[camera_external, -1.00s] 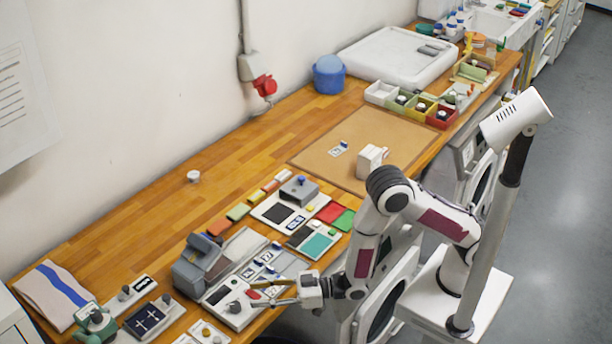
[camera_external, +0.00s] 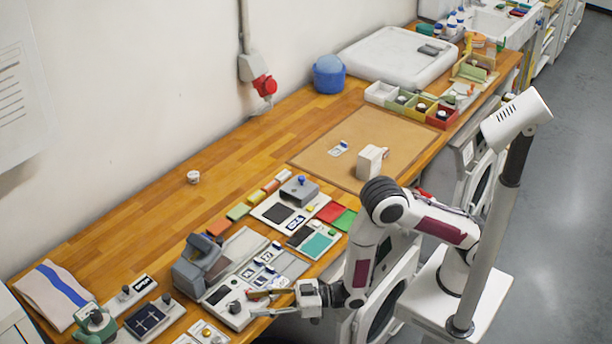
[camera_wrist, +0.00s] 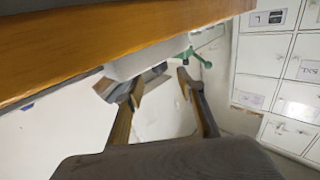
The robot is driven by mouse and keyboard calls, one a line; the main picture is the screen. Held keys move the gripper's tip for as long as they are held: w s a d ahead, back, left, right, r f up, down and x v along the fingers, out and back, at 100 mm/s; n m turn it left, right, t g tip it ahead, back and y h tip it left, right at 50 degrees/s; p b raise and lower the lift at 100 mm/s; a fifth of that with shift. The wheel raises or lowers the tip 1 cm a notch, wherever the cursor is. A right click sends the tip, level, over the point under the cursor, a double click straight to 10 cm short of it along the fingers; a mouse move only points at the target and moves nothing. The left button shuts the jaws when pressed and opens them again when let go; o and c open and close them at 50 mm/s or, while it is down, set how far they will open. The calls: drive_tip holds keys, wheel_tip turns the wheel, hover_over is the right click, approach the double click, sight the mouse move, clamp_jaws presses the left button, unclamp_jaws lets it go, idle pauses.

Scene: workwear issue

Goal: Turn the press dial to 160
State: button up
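The grey press (camera_external: 192,266) stands near the front left of the bench, with a pale control panel (camera_external: 215,293) at its front. A dark round dial (camera_external: 235,307) sits on this panel; its pointer and numbers are too small to read. My gripper (camera_external: 252,304) is just right of the dial at the bench's front edge, its two fingers spread and nothing between them. I cannot tell whether a fingertip touches the panel. In the wrist view my open gripper (camera_wrist: 160,80) faces a pale block below the wooden edge; the dial cannot be made out clearly there.
Left of the press are a dark gridded panel (camera_external: 146,320), a green device (camera_external: 96,322) and a folded cloth with a blue stripe (camera_external: 58,292). Small labelled cards and colour swatches (camera_external: 238,211) lie behind and right. The bench's back left is mostly clear.

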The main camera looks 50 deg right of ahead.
sight(238, 299)
drive_tip(key=shift+x, duration=3.4)
clamp_jaws()
